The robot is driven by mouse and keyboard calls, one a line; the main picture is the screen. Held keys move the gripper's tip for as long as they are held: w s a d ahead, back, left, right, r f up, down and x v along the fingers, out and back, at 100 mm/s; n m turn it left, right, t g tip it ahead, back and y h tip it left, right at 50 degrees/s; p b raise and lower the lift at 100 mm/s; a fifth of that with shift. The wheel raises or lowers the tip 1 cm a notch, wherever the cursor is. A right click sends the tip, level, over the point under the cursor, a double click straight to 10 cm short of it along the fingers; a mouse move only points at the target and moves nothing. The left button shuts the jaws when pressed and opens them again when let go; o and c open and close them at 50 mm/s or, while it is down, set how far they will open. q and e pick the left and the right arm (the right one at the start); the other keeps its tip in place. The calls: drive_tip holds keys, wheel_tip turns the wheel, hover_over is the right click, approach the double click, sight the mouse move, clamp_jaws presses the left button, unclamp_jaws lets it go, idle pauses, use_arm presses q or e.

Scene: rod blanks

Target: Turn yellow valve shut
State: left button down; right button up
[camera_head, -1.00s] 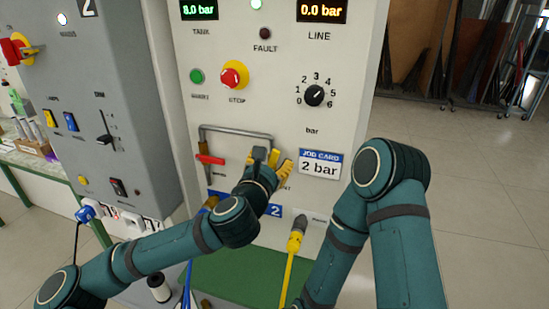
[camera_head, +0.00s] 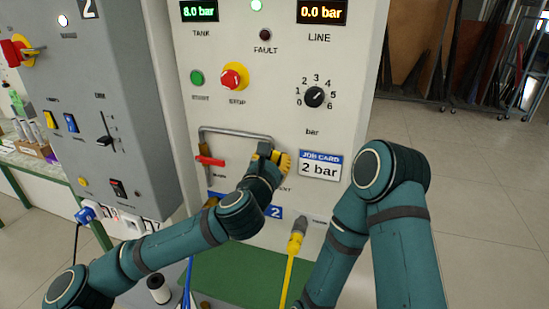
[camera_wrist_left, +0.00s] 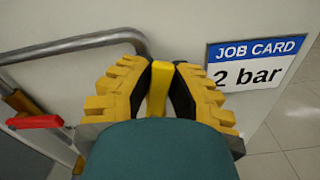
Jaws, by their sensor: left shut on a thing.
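The yellow valve handle (camera_wrist_left: 159,88) shows in the left wrist view as a short upright bar between my fingers, in front of the pale panel. My left gripper (camera_wrist_left: 160,90), with yellow ribbed fingers and dark pads, is shut on it. In the head view my left gripper (camera_head: 273,158) is at the panel, just left of the job card, and the wrist and fingers hide most of the valve. My right gripper is out of view; only the right arm shows.
A grey pipe (camera_head: 235,133) and a red handle (camera_head: 210,161) are left of my gripper. The job card (camera_head: 320,165) reads 2 bar. A yellow cable plug (camera_head: 295,243) is below. The line display (camera_head: 322,11) reads 0.0 bar. A stop button (camera_head: 234,76) and pressure knob (camera_head: 314,97) are above.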

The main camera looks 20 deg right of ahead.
sight(292, 167)
use_arm(q)
drive_tip(key=shift+s+d+m+p, duration=0.25)
drive_tip(key=shift+m+p, duration=0.1)
drive_tip(key=shift+m, duration=0.55)
drive_tip(key=shift+s+d+f+m, duration=0.15)
drive_tip(key=shift+d+m, duration=0.1)
drive_tip(key=shift+m, duration=0.65)
drive_tip(key=m, duration=0.2)
drive_tip(key=d+f+m, duration=0.1)
drive_tip(key=m, duration=0.1)
drive_tip(key=s+f+m+b, duration=0.1)
drive_tip(key=m, duration=0.2)
drive_tip(key=shift+d+f, duration=0.25)
drive_tip(key=shift+d+f+m+b, duration=0.1)
drive_tip(key=shift+f+m+b, duration=0.4)
drive_tip(key=shift+m, duration=0.45)
drive_tip(key=shift+f+m+b, duration=0.25)
drive_tip(key=shift+m+b, duration=0.4)
drive_tip(key=shift+m, duration=0.3)
